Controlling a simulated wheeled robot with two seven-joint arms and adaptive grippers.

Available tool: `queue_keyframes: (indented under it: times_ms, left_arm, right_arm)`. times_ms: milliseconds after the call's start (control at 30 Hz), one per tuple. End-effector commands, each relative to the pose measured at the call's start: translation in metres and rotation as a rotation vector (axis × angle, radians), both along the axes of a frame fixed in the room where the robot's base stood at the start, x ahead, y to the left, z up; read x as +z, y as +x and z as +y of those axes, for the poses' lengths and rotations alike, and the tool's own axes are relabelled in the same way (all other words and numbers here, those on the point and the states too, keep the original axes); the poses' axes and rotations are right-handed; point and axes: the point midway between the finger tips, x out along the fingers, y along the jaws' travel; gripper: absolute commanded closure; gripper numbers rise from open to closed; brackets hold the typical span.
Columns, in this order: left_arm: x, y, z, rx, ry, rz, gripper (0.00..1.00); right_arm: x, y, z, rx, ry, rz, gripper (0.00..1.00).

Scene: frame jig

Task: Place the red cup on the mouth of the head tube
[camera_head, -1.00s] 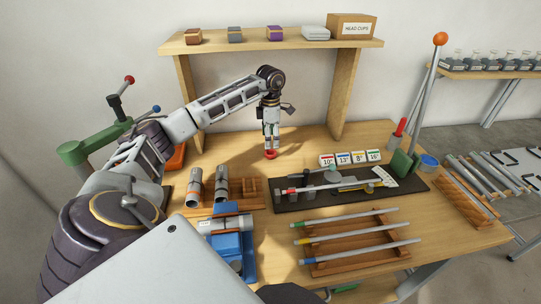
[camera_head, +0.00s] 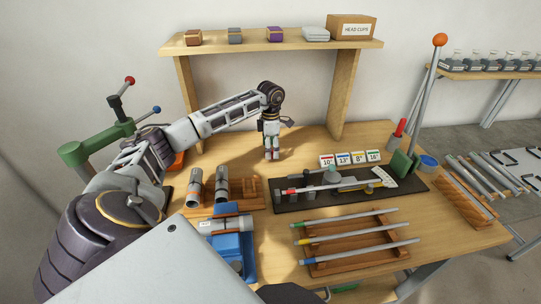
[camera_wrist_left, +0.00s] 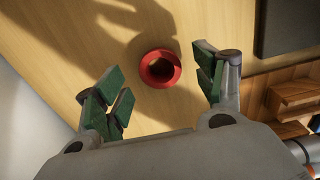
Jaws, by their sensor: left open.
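My left gripper (camera_head: 271,157) points straight down over the table near the shelf. In the left wrist view its green-padded fingers (camera_wrist_left: 160,95) are spread wide. The red cup (camera_wrist_left: 160,68), a small ring-like piece with a dark hollow, sits on the wood surface between and a little beyond the fingertips, touched by neither. In the head view the cup is hidden by the gripper. A silver tube (camera_head: 212,226) with a pale label lies across a blue fixture at the front left; I cannot tell for sure that it is the head tube. My right gripper is out of view.
Two grey tubes (camera_head: 194,188) lean in a wooden rack beside the gripper. A dark mat (camera_head: 415,182) with tools lies to the right, behind a wooden rack (camera_head: 350,265) of rods. The shelf (camera_head: 270,45) stands behind. Bare table surrounds the cup.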

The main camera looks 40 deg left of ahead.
Motion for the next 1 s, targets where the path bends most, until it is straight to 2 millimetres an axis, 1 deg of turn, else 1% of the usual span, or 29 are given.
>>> queue_keyframes:
  times_ms: [33, 100, 233, 433, 700, 733, 767, 1000]
  left_arm:
    - [-0.006, -0.001, 0.0, 0.0, -0.001, 0.003, 0.3]
    - [-0.013, 0.0, 0.0, 0.001, -0.001, 0.002, 0.3]
    - [-0.021, 0.0, 0.0, 0.001, 0.0, 0.001, 0.3]
    - [-0.022, 0.0, 0.0, 0.0, 0.0, 0.0, 0.3]
    - [-0.022, 0.0, 0.0, 0.0, -0.001, 0.001, 0.3]
    - [-0.022, 0.0, 0.0, 0.0, 0.0, 0.0, 0.31]
    - [-0.022, 0.0, 0.0, 0.0, -0.001, 0.001, 0.35]
    - [-0.022, 0.0, 0.0, 0.0, 0.0, 0.0, 0.66]
  right_arm:
    - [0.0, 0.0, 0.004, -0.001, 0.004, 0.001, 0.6]
    - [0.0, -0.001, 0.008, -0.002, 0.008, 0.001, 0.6]
    - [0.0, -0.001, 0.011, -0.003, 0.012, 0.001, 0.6]
    - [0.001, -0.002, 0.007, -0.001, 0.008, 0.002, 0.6]
    - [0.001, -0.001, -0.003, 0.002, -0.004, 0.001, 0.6]
    - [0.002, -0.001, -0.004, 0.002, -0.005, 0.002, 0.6]
    - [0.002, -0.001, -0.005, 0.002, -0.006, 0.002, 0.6]
    - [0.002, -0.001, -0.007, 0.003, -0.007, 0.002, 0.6]
